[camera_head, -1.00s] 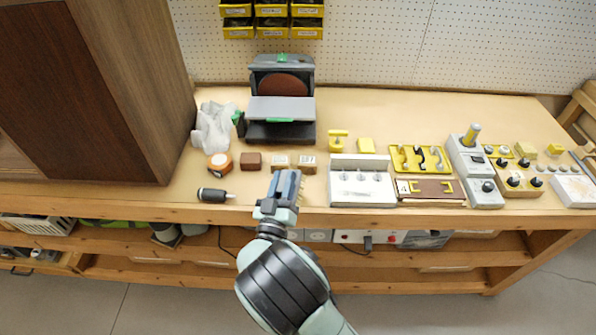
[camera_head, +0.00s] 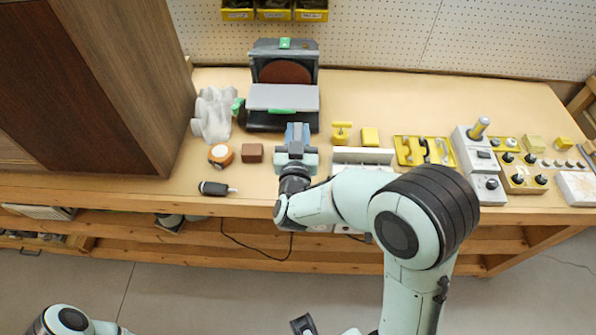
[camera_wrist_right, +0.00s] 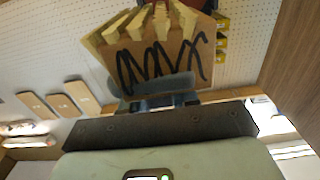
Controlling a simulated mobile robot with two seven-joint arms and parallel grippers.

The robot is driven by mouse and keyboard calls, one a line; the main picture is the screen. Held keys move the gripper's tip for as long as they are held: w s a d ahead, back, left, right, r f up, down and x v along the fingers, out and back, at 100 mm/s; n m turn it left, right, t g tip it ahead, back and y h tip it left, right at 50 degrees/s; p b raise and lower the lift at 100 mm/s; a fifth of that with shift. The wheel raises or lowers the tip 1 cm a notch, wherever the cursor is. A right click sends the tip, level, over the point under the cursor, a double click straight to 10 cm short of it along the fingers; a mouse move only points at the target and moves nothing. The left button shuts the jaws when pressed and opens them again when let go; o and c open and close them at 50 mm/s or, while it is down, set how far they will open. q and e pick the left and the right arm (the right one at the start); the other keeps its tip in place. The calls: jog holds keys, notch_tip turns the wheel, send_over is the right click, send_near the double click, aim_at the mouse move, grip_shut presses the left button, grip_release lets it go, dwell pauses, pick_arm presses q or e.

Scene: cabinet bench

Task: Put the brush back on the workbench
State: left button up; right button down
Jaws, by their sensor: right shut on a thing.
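My right gripper (camera_head: 297,140) is over the workbench (camera_head: 370,85), in front of the disc sander. It is shut on the brush (camera_wrist_right: 135,68), which shows in the right wrist view as a brown block with pale yellow prongs and dark wavy marks, just beyond the fingers. In the head view the brush is hidden or too small to tell apart from the gripper. I cannot tell whether it touches the bench. Only a part of my left arm shows at the lower left edge; its gripper is not clearly in view.
The disc sander (camera_head: 284,98) stands behind the gripper. An orange tape measure (camera_head: 221,155), a brown block (camera_head: 252,152) and a dark screwdriver-like tool (camera_head: 214,188) lie left. Yellow items (camera_head: 369,137) and a grey device (camera_head: 472,150) stand right. A tall wooden cabinet (camera_head: 110,90) borders the left.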

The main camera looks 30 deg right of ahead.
jog(key=shift+f+b, duration=1.7)
jog(key=shift+f, duration=5.25)
jog(key=shift+f, duration=0.15)
jog(key=c, duration=0.8)
grip_release()
jog(key=shift+c, duration=0.2)
jog(key=p+v, duration=0.5)
jog(key=v, duration=0.7)
